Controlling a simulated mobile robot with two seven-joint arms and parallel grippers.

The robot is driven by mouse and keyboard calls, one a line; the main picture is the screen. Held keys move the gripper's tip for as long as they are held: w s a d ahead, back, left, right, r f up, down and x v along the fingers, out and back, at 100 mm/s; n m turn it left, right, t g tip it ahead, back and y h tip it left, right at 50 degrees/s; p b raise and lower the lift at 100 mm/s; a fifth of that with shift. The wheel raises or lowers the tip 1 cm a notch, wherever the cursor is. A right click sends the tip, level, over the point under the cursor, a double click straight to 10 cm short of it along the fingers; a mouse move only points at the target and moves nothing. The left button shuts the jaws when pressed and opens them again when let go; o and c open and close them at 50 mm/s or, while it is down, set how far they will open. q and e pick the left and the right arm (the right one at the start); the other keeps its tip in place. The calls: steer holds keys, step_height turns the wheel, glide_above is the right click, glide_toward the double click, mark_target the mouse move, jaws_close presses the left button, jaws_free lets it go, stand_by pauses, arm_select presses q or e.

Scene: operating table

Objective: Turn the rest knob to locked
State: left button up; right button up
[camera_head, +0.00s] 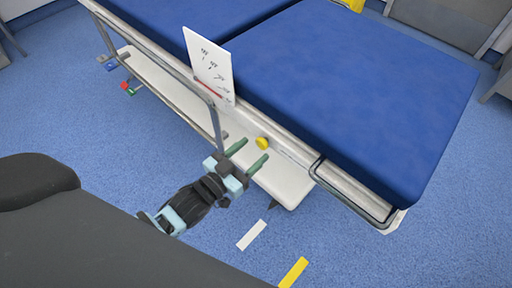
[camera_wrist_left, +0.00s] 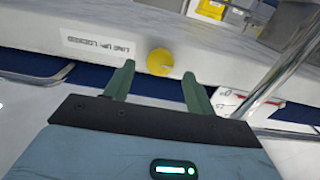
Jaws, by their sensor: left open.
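The rest knob (camera_head: 263,143) is a small round yellow knob on the white side rail of the operating table (camera_head: 355,85). In the left wrist view the knob (camera_wrist_left: 160,62) sits just beyond the fingertips, between them in the picture. A label (camera_wrist_left: 95,43) beside it carries upside-down print that seems to read "LINE UP: LOCKED". My left gripper (camera_head: 251,155) is open, its two green fingers on either side of the knob's line, with a gap to the knob. It also shows in the left wrist view (camera_wrist_left: 160,88). My right gripper is not in view.
A metal side rail (camera_head: 165,62) runs along the table left of my gripper. A white card with a scale (camera_head: 209,68) stands above the table's edge. A bent metal bar (camera_head: 350,200) lies to the right. White and yellow strips (camera_head: 293,272) mark the blue floor.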

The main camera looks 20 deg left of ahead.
mark_target(263, 142)
arm_select(q)
steer(key=shift+x, duration=1.2)
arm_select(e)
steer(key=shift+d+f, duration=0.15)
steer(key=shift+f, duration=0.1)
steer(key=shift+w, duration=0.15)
arm_select(q)
steer(key=shift+c, duration=0.5)
steer(key=shift+s, duration=0.1)
steer(key=c, duration=0.9)
steer(key=shift+o, duration=0.2)
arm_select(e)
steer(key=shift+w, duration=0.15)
